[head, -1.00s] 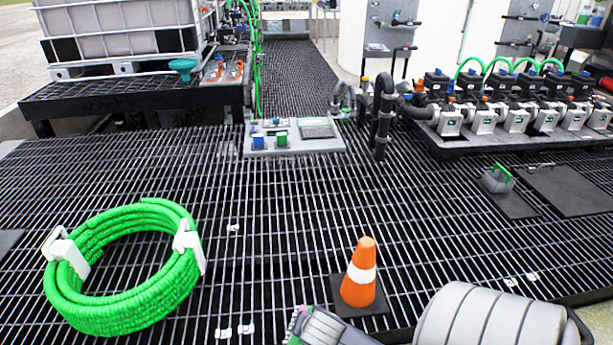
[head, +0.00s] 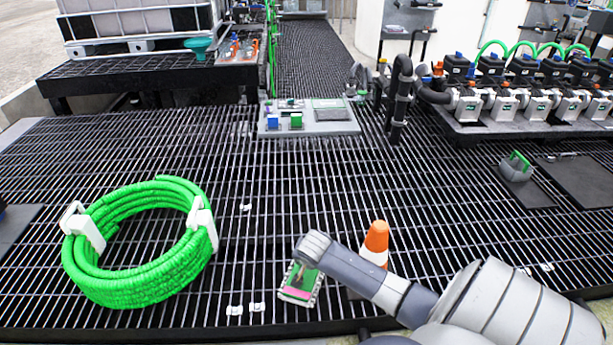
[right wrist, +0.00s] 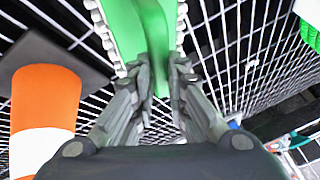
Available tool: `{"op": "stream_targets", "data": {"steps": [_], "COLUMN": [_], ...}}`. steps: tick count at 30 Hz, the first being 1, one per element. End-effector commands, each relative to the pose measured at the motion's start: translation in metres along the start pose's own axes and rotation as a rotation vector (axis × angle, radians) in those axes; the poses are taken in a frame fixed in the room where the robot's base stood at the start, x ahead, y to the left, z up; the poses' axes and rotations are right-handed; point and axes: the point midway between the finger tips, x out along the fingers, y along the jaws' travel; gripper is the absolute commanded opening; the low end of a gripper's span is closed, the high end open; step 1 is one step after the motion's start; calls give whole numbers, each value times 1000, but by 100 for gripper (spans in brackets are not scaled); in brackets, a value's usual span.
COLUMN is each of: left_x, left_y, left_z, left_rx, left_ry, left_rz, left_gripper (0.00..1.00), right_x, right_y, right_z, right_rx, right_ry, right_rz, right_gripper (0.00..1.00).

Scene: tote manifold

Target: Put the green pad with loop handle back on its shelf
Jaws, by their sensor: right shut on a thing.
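The green pad (head: 300,281) with pale, bristly edges hangs below the end of my right arm, over the grating in the head view; part of its face looks pink. In the right wrist view the green pad (right wrist: 122,28) is between the two fingers of my right gripper (right wrist: 158,72), which is shut on its green handle. In the head view my wrist hides the fingers. My left gripper is not in view. I cannot tell which surface is the pad's shelf.
An orange cone (head: 377,238) stands close beside my right forearm. A green hose coil (head: 140,290) lies on the left. A grey board (head: 330,128) with blue and green blocks lies ahead. A pump row (head: 520,105) stands right; a grey piece with a green handle (head: 517,170) is nearer.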

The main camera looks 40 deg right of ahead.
Motion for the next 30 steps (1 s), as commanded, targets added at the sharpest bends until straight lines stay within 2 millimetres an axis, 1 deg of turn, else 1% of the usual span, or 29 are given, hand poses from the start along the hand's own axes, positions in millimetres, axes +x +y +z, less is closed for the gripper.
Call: {"op": "stream_targets", "data": {"steps": [1,3,6,9,19,20,21,22,30], "left_x": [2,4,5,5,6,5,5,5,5], "left_y": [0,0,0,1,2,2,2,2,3], "left_z": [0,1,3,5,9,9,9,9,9], "left_rx": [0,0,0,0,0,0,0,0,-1], "left_ry": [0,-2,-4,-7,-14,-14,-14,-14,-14], "left_rz": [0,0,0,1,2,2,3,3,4], "left_gripper": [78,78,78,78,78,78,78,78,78], "right_x": [6,17,27,31,33,33,33,33,33], "right_y": [-1,4,7,8,9,9,9,9,9], "right_z": [-2,5,11,13,14,14,14,14,14], "right_rx": [0,0,0,0,1,0,0,0,0], "right_ry": [2,1,2,2,2,1,2,1,2], "right_rz": [1,2,0,-2,-1,0,-1,0,-1], "right_gripper": [0,0,0,0,0,19,28,34,34]}}
